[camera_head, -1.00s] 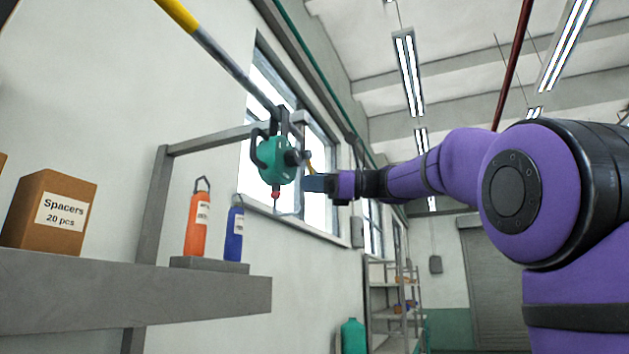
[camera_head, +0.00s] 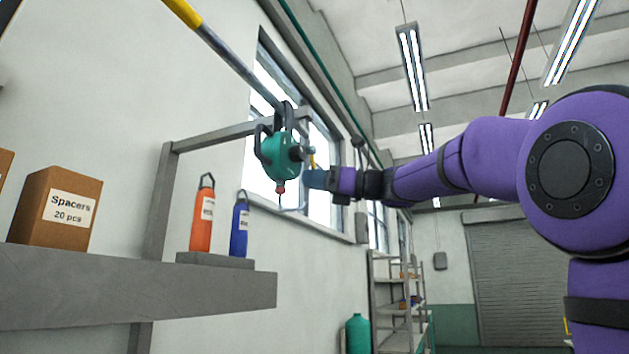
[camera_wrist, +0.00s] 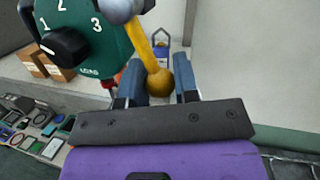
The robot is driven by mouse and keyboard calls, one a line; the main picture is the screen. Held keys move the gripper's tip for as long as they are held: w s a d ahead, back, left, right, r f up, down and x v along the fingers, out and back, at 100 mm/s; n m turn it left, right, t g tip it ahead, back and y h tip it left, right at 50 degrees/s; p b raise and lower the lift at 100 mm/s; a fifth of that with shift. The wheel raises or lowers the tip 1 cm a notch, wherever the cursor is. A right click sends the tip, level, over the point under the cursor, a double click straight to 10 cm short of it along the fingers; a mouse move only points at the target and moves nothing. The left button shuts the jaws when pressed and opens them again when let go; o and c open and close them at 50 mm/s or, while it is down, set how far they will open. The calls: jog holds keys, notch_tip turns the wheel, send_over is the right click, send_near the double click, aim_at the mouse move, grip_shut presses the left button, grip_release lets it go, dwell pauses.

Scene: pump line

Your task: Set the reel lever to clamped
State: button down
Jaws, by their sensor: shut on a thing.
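The reel (camera_head: 281,157) is a teal housing hung from an overhead bar. The wrist view shows it close up (camera_wrist: 85,25), with a black knob (camera_wrist: 62,47) and the marks 1, 2 and 3. The reel lever (camera_wrist: 151,45) is a yellow rod ending in a round yellow ball, running down from a grey hub. My gripper (camera_wrist: 160,76) is shut on the lever's ball, one blue finger on each side. In the head view my gripper (camera_head: 317,179) is just right of the reel, and only a sliver of the lever shows above it. No clamped label is readable.
A grey shelf (camera_head: 130,290) at left holds a Spacers box (camera_head: 62,207), an orange bottle (camera_head: 202,221) and a blue bottle (camera_head: 240,229). A grey frame arm (camera_head: 220,134) and a yellow-and-grey bar (camera_head: 225,66) meet near the reel.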

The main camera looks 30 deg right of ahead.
jog(key=c, duration=0.9)
grip_release()
jog(key=shift+o, duration=0.2)
jog(key=shift+d, duration=0.1)
